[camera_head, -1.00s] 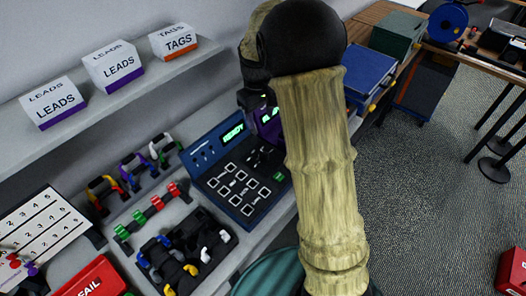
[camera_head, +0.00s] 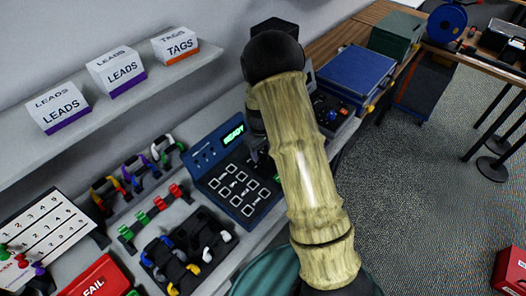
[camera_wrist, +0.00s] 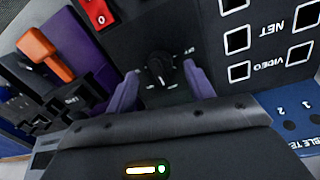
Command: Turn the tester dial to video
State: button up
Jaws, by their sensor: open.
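The tester (camera_head: 222,160) is a blue box with a lit READY screen (camera_head: 233,134) and a dark panel of square sockets. In the wrist view its black dial (camera_wrist: 160,69) stands on the dark panel, with small white labels around it, too blurred to read surely. A VIDEO label (camera_wrist: 268,65) and a NET label stand by the sockets on the right. My gripper (camera_wrist: 164,90) is open, its two purple fingers on either side of the dial, apart from it as far as I can tell. In the head view my arm hides the dial.
A red switch (camera_wrist: 97,12) and a purple unit with an orange lever (camera_wrist: 45,52) sit left of the dial in the wrist view. Cable holders (camera_head: 137,172), a black tray (camera_head: 188,250) and a red FAIL bin (camera_head: 98,280) lie left of the tester.

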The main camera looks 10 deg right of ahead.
jog(key=shift+f, duration=0.85)
jog(key=c, duration=1)
jog(key=shift+o, duration=0.2)
